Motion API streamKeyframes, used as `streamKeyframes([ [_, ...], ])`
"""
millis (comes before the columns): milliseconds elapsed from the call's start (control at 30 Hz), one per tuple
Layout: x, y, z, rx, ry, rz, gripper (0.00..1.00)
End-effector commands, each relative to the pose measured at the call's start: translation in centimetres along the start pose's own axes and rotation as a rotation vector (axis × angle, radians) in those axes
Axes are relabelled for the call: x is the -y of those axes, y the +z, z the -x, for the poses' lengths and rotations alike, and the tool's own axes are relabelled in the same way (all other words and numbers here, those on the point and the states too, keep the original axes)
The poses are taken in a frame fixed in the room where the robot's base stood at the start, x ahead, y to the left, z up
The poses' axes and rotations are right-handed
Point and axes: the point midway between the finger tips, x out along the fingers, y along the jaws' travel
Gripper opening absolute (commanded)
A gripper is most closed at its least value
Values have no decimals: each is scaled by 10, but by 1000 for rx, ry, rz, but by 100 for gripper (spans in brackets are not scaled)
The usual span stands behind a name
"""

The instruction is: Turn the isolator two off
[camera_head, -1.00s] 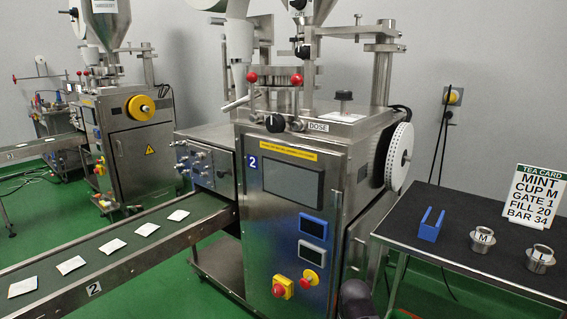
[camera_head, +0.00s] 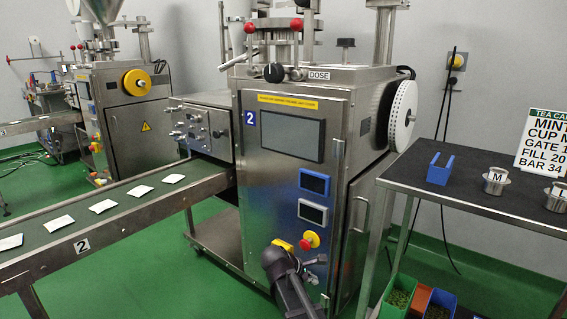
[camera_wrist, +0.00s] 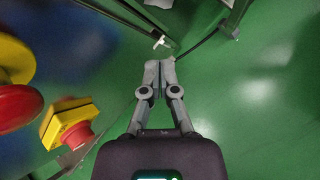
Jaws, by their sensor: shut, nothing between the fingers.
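On the front of machine two (camera_head: 262,200), a yellow disc with a red knob (camera_head: 309,240), which looks like its isolator, sits below two small displays. A yellow box (camera_head: 283,245) is left of it, partly covered by my dark arm. In the wrist view, a large blurred yellow part with a red knob (camera_wrist: 15,105) is at the left edge, cut off. A yellow box with a red button (camera_wrist: 72,128) is beside it. My gripper (camera_wrist: 158,62) is shut and empty, with green floor behind its tips. It is right of both controls and apart from them. The knob's setting is not readable.
A dark table (camera_head: 470,190) stands right of the machine, carrying a blue holder (camera_head: 440,170) and metal cups. Small bins (camera_head: 398,298) are below it. A conveyor (camera_head: 110,225) with white packets runs to the left. Green floor lies between.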

Motion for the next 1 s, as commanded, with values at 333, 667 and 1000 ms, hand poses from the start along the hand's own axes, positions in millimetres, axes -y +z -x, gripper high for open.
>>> streamKeyframes([
  [333,-60,-86,29,304,202,656,0],
  [667,-91,-142,73,576,261,1067,0],
  [1000,-96,-149,84,630,263,1136,0],
])
